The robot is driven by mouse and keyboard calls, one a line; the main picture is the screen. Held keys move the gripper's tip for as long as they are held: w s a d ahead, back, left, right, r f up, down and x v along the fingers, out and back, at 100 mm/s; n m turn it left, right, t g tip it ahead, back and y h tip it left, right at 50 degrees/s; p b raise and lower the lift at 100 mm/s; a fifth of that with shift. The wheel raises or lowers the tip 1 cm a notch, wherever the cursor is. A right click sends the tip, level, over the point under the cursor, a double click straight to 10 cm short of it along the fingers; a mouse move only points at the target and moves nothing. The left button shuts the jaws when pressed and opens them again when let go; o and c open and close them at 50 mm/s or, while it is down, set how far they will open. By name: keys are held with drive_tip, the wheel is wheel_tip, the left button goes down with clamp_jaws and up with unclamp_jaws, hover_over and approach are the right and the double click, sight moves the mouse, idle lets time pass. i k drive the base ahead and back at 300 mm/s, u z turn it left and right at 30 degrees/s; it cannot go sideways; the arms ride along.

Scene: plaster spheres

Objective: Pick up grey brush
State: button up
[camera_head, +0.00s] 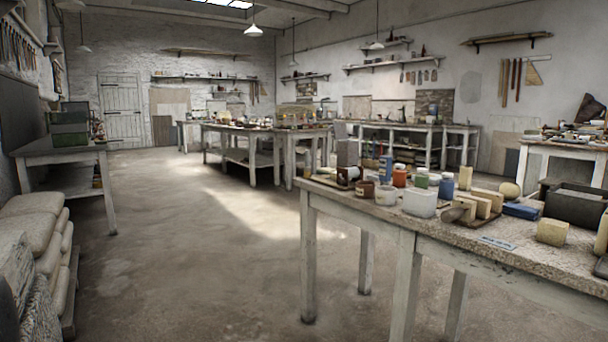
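I cannot pick out the grey brush for certain. A small grey-brown item (458,212) with a rounded end lies near the front edge of the near worktable (420,236), beside some cream blocks. It is too small to tell if it is a brush. My gripper is not in view.
The near table holds a white tub (419,203), brown jars (386,195), a blue block (520,211), a yellowish block (552,232), a cream ball (510,190) and a dark box (574,208). Stacked sacks (35,225) stand at left. The floor (200,255) between is clear.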

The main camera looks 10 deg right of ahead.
sight(307, 169)
drive_tip(key=u, duration=0.65)
drive_tip(key=i, duration=0.65)
drive_tip(key=u, duration=0.4)
drive_tip(key=i, duration=1.4)
drive_tip(key=z, duration=1.15)
drive_tip(key=i, duration=0.85)
drive_tip(key=z, duration=0.75)
